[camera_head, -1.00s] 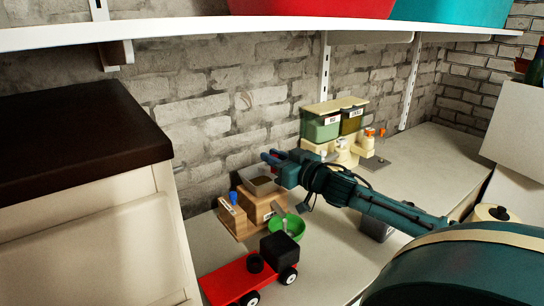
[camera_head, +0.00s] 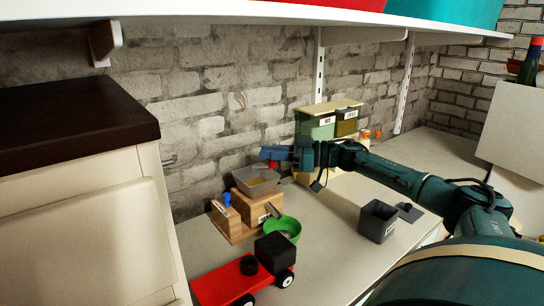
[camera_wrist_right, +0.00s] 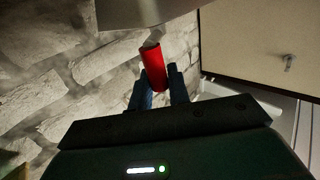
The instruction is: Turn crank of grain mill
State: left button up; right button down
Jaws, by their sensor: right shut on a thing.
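The grain mill (camera_head: 254,206) is a wooden box with a grey hopper (camera_head: 257,188) on top. A green bowl (camera_head: 283,230) stands at its front under the spout. My right gripper (camera_head: 268,153) is behind and above the hopper, pointing left. In the right wrist view, my right gripper (camera_wrist_right: 158,90) is shut on a red cylindrical handle (camera_wrist_right: 152,62), which sticks out beyond the fingertips. In the head view only a small red spot shows below the fingers. The rest of the crank is hidden there. My left gripper is not in view.
A red toy truck (camera_head: 238,281) lies in front of the mill. A dark grey open box (camera_head: 378,222) stands to the right. A dispenser with green bins (camera_head: 317,128) is behind my arm. A white shelf (camera_head: 240,24) hangs above, and a dark-topped cabinet (camera_head: 75,127) stands left.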

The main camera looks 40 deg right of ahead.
jog(key=shift+w+d+n+g+y, duration=0.1)
jog(key=shift+w+n+g+y, duration=0.1)
jog(key=shift+n+g+y, duration=0.4)
jog(key=shift+w+d+n+g+y, duration=0.1)
jog(key=shift+w+n+g+y, duration=0.1)
jog(key=shift+n+g+y, duration=0.35)
jog(key=shift+w+n+g+y+b, duration=0.25)
jog(key=shift+n+g+y+b, duration=0.4)
jog(key=shift+g+b, duration=0.25)
jog(key=shift+d+g, duration=0.1)
jog(key=shift+g, duration=0.15)
jog(key=shift+w+n+g+y, duration=0.1)
jog(key=shift+n+g+y, duration=0.2)
jog(key=shift+n+g, duration=0.1)
jog(key=shift+b, duration=0.3)
jog(key=c, duration=1.4)
grip_release()
jog(key=shift+o, duration=0.2)
jog(key=shift+d, duration=0.1)
